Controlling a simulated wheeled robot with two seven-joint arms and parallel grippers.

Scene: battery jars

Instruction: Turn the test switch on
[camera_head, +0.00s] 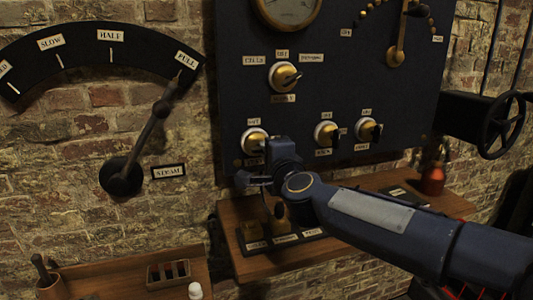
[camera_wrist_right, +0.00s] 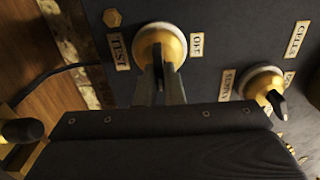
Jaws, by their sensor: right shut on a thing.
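The test switch (camera_head: 254,137) is a brass and white round knob at the lower left of the dark panel. In the right wrist view the same test switch (camera_wrist_right: 150,42) sits between the label TEST (camera_wrist_right: 118,50) and the label OFF (camera_wrist_right: 196,45). My right gripper (camera_head: 262,153) is at the switch, and its fingers (camera_wrist_right: 160,72) are close together on the switch's lever. The fingers hide most of the lever, so its exact angle cannot be told. My left gripper is not in view.
Two similar switches (camera_head: 325,131) (camera_head: 368,128) stand to the right, and another (camera_head: 283,76) above. A large lever (camera_head: 157,120) points at FULL on the left wall. A wooden shelf (camera_head: 290,260) lies below the panel, and a handwheel (camera_head: 503,125) is at right.

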